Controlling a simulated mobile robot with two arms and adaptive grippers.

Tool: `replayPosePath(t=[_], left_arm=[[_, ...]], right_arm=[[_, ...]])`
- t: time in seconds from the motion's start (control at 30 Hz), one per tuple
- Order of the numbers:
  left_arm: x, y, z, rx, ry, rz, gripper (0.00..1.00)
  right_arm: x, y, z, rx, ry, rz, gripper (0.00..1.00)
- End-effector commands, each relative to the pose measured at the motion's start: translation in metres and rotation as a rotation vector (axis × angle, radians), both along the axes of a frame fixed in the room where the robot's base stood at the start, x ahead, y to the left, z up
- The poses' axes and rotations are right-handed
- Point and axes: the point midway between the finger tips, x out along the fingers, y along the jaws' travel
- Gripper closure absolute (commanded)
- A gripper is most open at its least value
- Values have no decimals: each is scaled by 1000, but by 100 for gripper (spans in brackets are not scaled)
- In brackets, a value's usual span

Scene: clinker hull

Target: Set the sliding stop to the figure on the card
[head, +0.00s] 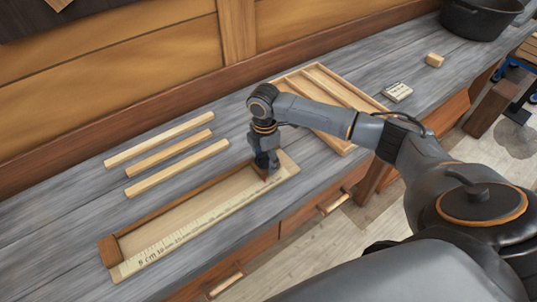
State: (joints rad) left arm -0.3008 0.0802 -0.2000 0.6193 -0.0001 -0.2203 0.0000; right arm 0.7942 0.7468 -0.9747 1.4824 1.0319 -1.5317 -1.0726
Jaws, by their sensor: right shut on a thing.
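The measuring board (190,213) lies on the grey bench, with a ruled scale along its front edge and a dark block (110,251) at its left end. The scale begins near that block; its figures are too small to read surely. The sliding stop (273,176), a small brown block, is near the board's right end, partly hidden by my right gripper (266,168). That gripper points down and is shut on the stop. A small pale piece with dark writing (398,91), perhaps the card, lies at the right; its writing is unreadable. My left gripper is out of view.
Several wooden strips (170,153) lie behind the board. A shallow wooden tray (355,92) with strips is behind my right arm. A small wood block (434,60) and a dark pot (477,18) stand farther right. The bench's left end is clear.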

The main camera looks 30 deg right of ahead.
Motion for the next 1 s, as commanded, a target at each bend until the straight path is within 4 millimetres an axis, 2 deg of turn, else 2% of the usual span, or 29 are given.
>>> replayPosePath(t=[0.03,0.07,0.13,0.17,0.57,0.67,1.0], left_arm=[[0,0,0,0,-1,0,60],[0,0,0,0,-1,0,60],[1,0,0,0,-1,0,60],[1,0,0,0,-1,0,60],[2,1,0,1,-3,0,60],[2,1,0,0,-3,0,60],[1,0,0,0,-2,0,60]], right_arm=[[-1,-1,-1,-1,2,-1,97],[-1,-1,-1,-1,2,-1,34],[-1,-1,-1,-1,2,-1,20],[-1,-1,-1,-1,2,-1,17],[0,-1,5,-1,0,0,17],[1,-1,18,0,-2,0,17],[1,0,89,0,-3,0,17]])
